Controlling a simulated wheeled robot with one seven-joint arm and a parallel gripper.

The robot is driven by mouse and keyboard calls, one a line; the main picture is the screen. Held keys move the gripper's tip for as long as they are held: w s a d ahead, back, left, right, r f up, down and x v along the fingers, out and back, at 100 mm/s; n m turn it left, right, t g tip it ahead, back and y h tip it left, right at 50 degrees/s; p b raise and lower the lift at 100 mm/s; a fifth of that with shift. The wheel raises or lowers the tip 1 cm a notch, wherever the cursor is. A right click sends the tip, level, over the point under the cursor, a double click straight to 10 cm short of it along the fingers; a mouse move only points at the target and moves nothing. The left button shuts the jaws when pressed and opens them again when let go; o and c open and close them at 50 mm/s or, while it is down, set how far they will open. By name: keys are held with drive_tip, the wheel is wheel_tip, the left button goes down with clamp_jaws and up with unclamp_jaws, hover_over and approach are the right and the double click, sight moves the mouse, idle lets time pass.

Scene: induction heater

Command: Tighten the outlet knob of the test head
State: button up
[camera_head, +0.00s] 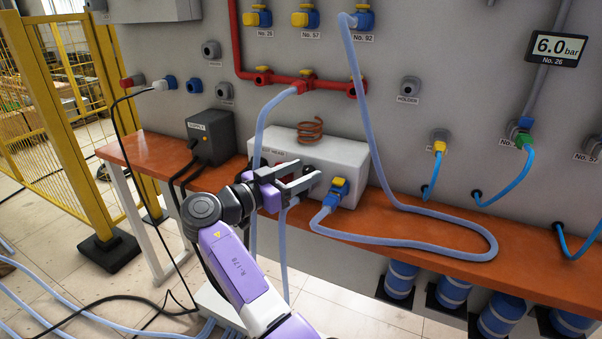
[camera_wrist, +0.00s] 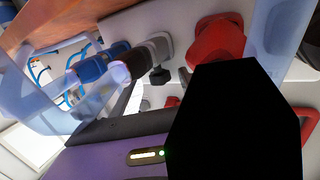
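The test head (camera_head: 349,168) is a white box with a copper coil on top, on the orange bench. My gripper (camera_head: 308,172) is at its front face, with two grey fingers spread apart and nothing visible between them. The fingers hide part of the front. I cannot tell which is the outlet knob. A large black shape covers the wrist view's lower right.
A blue and yellow valve (camera_head: 338,192) on the box's right carries a pale hose (camera_head: 410,241) that loops over the bench (camera_head: 530,262). Other hoses hang near my gripper. A black box (camera_head: 211,138) stands left. Red pipes (camera_head: 236,45) run on the wall behind.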

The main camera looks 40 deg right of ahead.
drive_tip(key=a, duration=0.7)
drive_tip(key=shift+w+a, duration=0.25)
drive_tip(key=shift+a, duration=0.15)
idle(0.3)
